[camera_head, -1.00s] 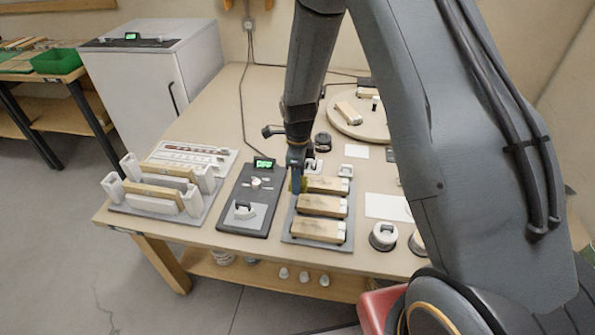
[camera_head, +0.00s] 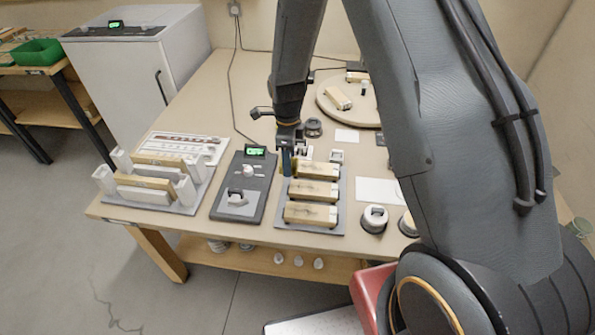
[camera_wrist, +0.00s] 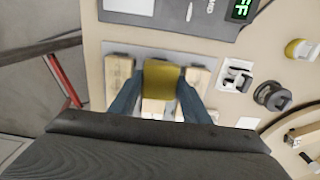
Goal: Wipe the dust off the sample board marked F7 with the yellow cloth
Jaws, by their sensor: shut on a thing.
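The yellow cloth (camera_wrist: 163,82) shows in the wrist view as a folded pad between the two blue fingers of my gripper (camera_wrist: 160,95). My gripper is shut on it. In the head view my gripper (camera_head: 287,163) points down near the left end of the farthest of three wooden sample boards (camera_head: 320,170). The middle board (camera_head: 314,189) and nearest board (camera_head: 311,214) lie beside it on a grey tray (camera_head: 283,222). I cannot read which board is F7, and I cannot tell whether the cloth touches a board.
A dark device with a green display (camera_head: 255,151) is left of the tray. Further left stands a white rack (camera_head: 155,182) with boards. A round turntable (camera_head: 350,112) is at the back, and a white card (camera_head: 378,190) and a round-based white object (camera_head: 374,219) are to the right.

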